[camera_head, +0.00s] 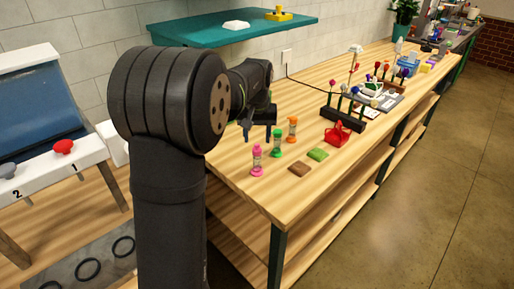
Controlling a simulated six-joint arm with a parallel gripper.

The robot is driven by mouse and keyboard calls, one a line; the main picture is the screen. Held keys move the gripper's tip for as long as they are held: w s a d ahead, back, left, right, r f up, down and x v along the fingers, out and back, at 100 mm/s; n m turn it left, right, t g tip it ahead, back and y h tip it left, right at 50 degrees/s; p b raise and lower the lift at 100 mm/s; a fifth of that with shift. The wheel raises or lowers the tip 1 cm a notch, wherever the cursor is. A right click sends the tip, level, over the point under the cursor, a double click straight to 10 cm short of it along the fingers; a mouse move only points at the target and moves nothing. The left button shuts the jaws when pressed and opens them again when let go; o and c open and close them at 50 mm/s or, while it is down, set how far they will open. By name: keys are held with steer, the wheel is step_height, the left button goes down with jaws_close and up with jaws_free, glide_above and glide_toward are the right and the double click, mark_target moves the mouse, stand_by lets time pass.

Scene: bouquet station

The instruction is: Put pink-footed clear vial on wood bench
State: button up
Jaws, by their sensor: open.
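The pink-footed clear vial (257,161) stands upright on the wood bench (235,172), close to its near left corner. It has a pink top and a pink foot with a clear middle. My gripper (258,132) is open above and behind the pink vial, pointing down, and appears empty. One finger shows against the bench; the other is partly lost against the dark arm. No contact between gripper and vial shows.
A green-footed vial (277,143) and an orange-footed vial (292,129) stand in a row behind the pink one. A brown square (299,169), a green square (318,154) and a red basket (337,133) lie to the right. A dark rack (343,119) holds flowers.

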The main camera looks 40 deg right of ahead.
mark_target(257, 144)
steer(key=shift+s+a+r, duration=0.1)
steer(key=shift+s+r, duration=0.05)
steer(key=shift+r, duration=1.3)
steer(key=shift+f, duration=0.15)
steer(key=f, duration=0.7)
steer(key=w+d+f, duration=0.1)
steer(key=f, duration=0.3)
steer(key=shift+f, duration=0.3)
steer(key=shift+r, duration=1.75)
steer(key=shift+f, duration=0.1)
